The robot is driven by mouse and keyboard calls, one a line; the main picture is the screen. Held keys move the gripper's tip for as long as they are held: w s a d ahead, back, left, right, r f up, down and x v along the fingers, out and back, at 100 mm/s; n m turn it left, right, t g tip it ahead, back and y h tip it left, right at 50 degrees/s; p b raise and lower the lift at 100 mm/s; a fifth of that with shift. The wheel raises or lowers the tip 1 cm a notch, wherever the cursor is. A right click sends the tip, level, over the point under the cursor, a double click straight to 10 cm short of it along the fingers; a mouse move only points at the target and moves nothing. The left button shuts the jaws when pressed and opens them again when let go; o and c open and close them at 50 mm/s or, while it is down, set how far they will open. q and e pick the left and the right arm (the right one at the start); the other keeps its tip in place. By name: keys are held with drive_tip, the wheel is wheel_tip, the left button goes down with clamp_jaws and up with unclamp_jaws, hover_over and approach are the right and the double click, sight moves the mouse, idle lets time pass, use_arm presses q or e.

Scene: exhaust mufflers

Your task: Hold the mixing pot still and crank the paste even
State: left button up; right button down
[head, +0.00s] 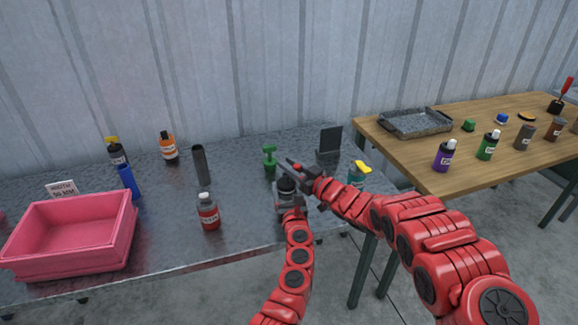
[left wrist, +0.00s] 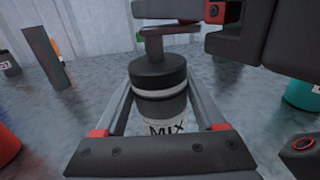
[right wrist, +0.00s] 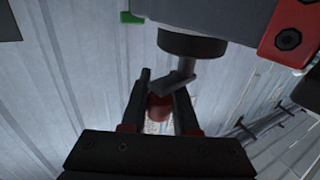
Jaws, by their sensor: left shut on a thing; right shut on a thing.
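The mixing pot (head: 286,186), a dark pot with a white "MIX" label, stands upright near the front right of the grey table. It fills the middle of the left wrist view (left wrist: 160,98). My left gripper (head: 288,198) is shut around its sides. The crank rises from the lid on a short post (left wrist: 154,48). My right gripper (head: 296,168) is above the pot, shut on the crank's reddish knob (right wrist: 158,108), with the dark crank arm (right wrist: 180,80) beside it. The paste is hidden inside the pot.
Close by stand a red bottle (head: 209,213), a green object (head: 269,158), a teal bottle with a yellow top (head: 358,176) and a dark upright panel (head: 329,140). A pink bin (head: 70,235) is at left. A wooden table (head: 470,172) stands at right.

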drive_tip(key=shift+d+r+m+t+h, duration=0.1)
drive_tip(key=shift+m+t+h, duration=0.2)
drive_tip(key=shift+t, duration=0.1)
drive_tip(key=shift+s+d+m+h, duration=0.1)
drive_tip(key=shift+s+m+h, duration=0.05)
drive_tip(key=shift+m+h, duration=0.2)
drive_tip(key=shift+f+t, duration=0.2)
drive_tip(key=shift+t, duration=0.1)
drive_tip(key=c, duration=0.7)
unclamp_jaws()
drive_tip(key=shift+d, duration=0.1)
drive_tip(key=shift+o, duration=0.2)
drive_tip(key=shift+r, duration=0.15)
drive_tip(key=shift+w+a+r+n+g+y, duration=0.1)
drive_tip(key=shift+a+n+g+y, duration=0.1)
drive_tip(key=shift+n+g+y, duration=0.2)
drive_tip(key=shift+w+a+n+g+y, duration=0.1)
drive_tip(key=shift+a+n+g+y, duration=0.05)
drive_tip(key=shift+n+g+y, duration=0.25)
drive_tip(key=shift+a+n+g+y, duration=0.15)
drive_tip(key=shift+n+g+y, duration=0.3)
drive_tip(key=shift+g+y, duration=0.25)
